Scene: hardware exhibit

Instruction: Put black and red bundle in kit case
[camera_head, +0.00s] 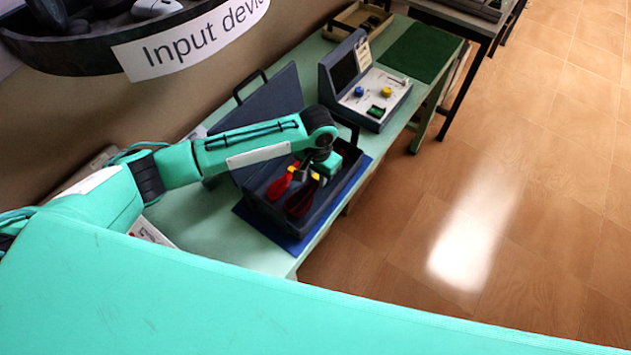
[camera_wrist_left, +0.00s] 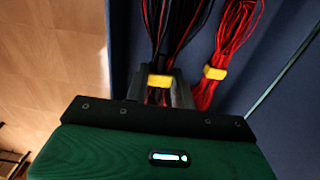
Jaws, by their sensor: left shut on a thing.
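The kit case (camera_head: 262,207) is dark blue-grey and stands open on the table, its lid (camera_head: 268,100) raised toward the wall. My left gripper (camera_head: 320,176) reaches down over the case. In the left wrist view, its fingers (camera_wrist_left: 158,92) are shut on the black and red bundle (camera_wrist_left: 172,30) at its yellow tie. In the head view, the black and red bundle (camera_head: 301,200) hangs at the case opening; whether it touches the floor of the case is unclear. A red bundle (camera_head: 279,184) with a yellow tie lies beside it, also in the left wrist view (camera_wrist_left: 232,45).
A blue mat (camera_head: 297,246) lies under the case. A console with a blue and a yellow knob (camera_head: 386,92) stands behind it, then a green mat (camera_head: 420,50) and a wooden tray (camera_head: 345,18). A round shelf with an "Input" sign (camera_head: 190,40) hangs at upper left.

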